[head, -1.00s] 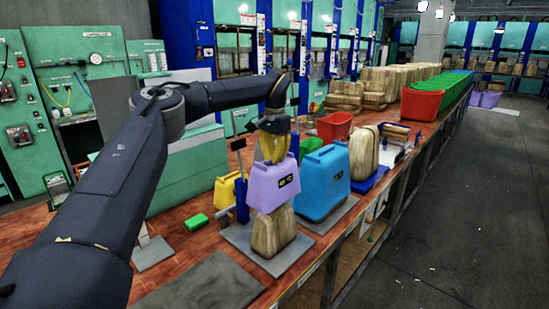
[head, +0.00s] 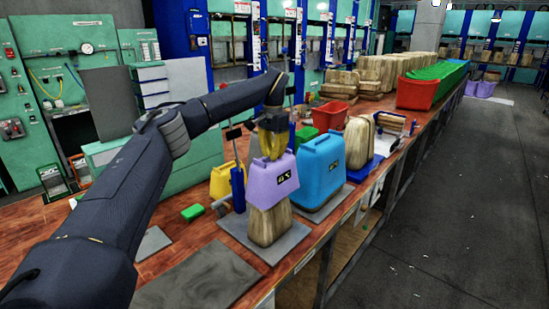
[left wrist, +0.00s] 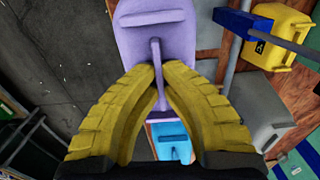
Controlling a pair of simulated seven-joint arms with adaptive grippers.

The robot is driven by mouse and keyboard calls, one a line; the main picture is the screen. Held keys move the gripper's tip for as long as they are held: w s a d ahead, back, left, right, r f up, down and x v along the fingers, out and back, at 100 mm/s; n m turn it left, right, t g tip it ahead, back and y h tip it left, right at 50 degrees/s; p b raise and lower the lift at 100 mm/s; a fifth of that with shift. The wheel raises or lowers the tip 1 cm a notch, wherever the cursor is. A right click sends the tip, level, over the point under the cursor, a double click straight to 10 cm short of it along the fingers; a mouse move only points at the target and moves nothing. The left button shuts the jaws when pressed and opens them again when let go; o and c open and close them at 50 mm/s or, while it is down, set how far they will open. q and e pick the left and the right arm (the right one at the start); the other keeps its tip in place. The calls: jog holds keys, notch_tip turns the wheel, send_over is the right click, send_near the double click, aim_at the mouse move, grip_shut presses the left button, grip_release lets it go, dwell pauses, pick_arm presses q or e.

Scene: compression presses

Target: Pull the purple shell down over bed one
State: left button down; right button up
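The purple shell (head: 270,180) is over the upper part of a wood-grained block (head: 266,226), whose lower part shows below it. The block stands on a grey plate (head: 236,232) near the table's front edge; I take this as bed one, though no label is readable. My left gripper (head: 273,155) is above the shell with its yellow fingers closed on the shell's top handle. In the left wrist view, the fingers (left wrist: 160,85) pinch the thin handle of the purple shell (left wrist: 157,35) from both sides. My right gripper is not in view.
A blue shell (head: 321,170) stands close behind to the right. A yellow shell (head: 224,182), a blue-handled tool (head: 238,190) and a green block (head: 192,213) are to the left. A red bin (head: 332,114) is farther back. An empty dark plate (head: 195,282) lies in front.

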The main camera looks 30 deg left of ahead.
pick_arm(q)
jog(key=shift+s+a+r, duration=0.1)
jog(key=shift+a+r, duration=0.3)
jog(key=shift+r, duration=0.15)
jog(key=shift+s+a+f, duration=0.1)
jog(key=shift+s+f, duration=0.1)
jog(key=shift+f, duration=8.35)
jog(key=c, duration=1.5)
grip_release()
notch_tip(320, 180, up, 12)
jog(key=shift+r, duration=0.1)
